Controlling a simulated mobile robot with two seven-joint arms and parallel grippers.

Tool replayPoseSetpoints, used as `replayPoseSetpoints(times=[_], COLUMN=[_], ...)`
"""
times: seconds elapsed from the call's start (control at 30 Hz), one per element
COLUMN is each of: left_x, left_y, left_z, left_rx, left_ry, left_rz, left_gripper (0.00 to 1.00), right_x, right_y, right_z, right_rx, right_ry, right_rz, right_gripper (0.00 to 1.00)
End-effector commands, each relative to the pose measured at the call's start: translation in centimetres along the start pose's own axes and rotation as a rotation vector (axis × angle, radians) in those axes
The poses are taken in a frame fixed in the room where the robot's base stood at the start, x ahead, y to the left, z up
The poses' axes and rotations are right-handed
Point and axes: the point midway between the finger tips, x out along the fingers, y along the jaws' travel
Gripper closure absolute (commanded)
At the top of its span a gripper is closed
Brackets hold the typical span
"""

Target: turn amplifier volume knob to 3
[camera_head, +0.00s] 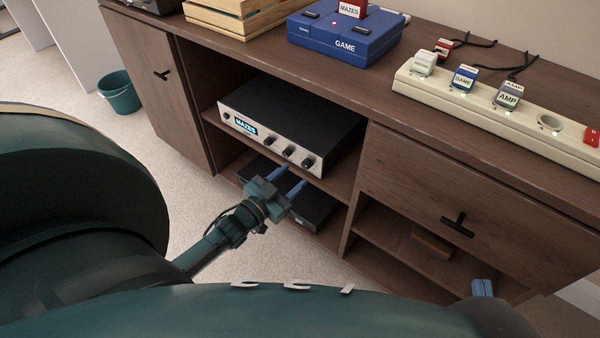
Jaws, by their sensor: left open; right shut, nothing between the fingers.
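The amplifier (306,111) sits on the upper shelf of the brown cabinet, with a black top and a silver front. My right gripper (482,288) is shut and empty at the lower right, mostly hidden by my arm.
A black device (318,207) lies on the shelf below the amplifier. A blue GAME console (345,38), a wooden crate (235,15) and a cream power strip (455,97) with several labelled plugs stand on the cabinet top. A teal bin (120,92) is on the carpet.

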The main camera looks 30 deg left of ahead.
Motion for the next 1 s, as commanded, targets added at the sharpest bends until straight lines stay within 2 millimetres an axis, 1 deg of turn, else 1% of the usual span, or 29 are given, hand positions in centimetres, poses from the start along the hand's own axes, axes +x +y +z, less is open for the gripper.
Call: replayPoseSetpoints(times=[0.03, 0.1, 0.23, 0.4, 0.63, 1.0], left_x=[1.0, 2.0, 3.3, 3.9, 3.9, 3.9], left_y=[0.0, 0.0, 0.0, 0.0, 0.0, 0.0], left_z=[0.2, 0.2, 0.1, 0.1, 0.1, 0.1], left_rx=[0.0, 0.0, -0.001, -0.001, -0.001, -0.001], left_ry=[0.001, 0.001, -0.001, -0.002, -0.002, -0.002], left_rz=[0.0, 0.0, 0.0, 0.001, 0.0, 0.0], left_gripper=[0.55, 0.55, 0.55, 0.55, 0.55, 0.86], right_x=[0.1, 0.1, 0.1, 0.1, 0.1, 0.1], right_y=[-0.1, -0.2, -0.3, -0.4, -0.4, -0.4], right_z=[0.2, 0.2, 0.0, -0.1, -0.1, -0.1], right_rx=[-0.006, -0.012, -0.02, -0.025, -0.025, -0.025], right_ry=[0.016, 0.036, 0.063, 0.075, 0.076, 0.075], right_rz=[-0.002, -0.003, -0.006, -0.007, -0.007, -0.006], right_gripper=[1.0, 1.0, 1.0, 1.0, 1.0, 1.0])
